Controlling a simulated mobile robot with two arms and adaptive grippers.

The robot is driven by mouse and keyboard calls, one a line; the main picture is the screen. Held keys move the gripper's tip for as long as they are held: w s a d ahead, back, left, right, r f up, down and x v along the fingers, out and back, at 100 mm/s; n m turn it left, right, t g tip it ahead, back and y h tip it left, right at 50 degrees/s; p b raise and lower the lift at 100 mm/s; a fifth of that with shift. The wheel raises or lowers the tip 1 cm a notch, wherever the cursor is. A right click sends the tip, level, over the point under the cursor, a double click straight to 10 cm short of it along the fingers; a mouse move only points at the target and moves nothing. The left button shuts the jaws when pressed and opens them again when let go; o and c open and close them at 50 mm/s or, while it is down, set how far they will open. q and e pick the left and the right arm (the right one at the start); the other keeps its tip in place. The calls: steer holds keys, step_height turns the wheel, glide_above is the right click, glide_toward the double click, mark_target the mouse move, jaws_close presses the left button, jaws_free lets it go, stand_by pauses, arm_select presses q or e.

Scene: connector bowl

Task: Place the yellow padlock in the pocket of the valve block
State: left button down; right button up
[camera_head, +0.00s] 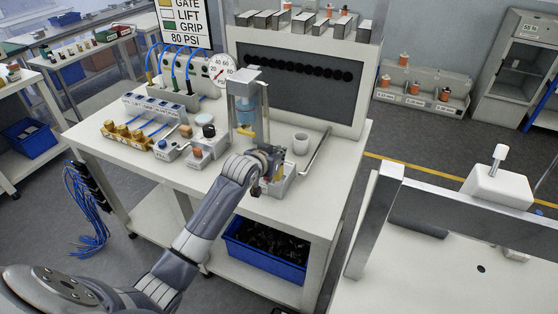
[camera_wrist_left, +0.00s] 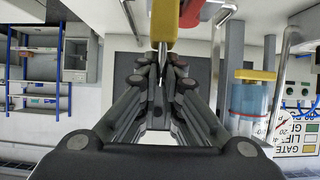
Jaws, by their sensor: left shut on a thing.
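My left gripper (camera_head: 267,163) reaches over the workbench from the front. It also shows in the left wrist view (camera_wrist_left: 158,62), with its fingers closed together on the yellow padlock (camera_wrist_left: 165,22). The padlock is cut off by the top edge of that view, with a red part beside it. In the head view the padlock is mostly hidden by the gripper. A pale block (camera_head: 285,184) stands on the bench just below the gripper; I cannot tell whether it is the valve block or whether the padlock touches it. My right gripper is not in view.
A bent metal rod (camera_head: 317,150) is at the right. The bench front left is bare.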

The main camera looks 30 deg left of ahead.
arm_select(q)
steer(key=shift+w, duration=0.3)
steer(key=shift+f, duration=0.3)
step_height(320, 180, down, 3)
steer(key=shift+r+p, duration=0.1)
steer(key=shift+p, duration=0.55)
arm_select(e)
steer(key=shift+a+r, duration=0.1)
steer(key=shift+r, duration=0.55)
arm_select(q)
steer(key=shift+f, duration=0.25)
steer(key=c, duration=1.8)
jaws_free()
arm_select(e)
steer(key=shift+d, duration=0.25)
arm_select(q)
steer(key=shift+r, duration=0.1)
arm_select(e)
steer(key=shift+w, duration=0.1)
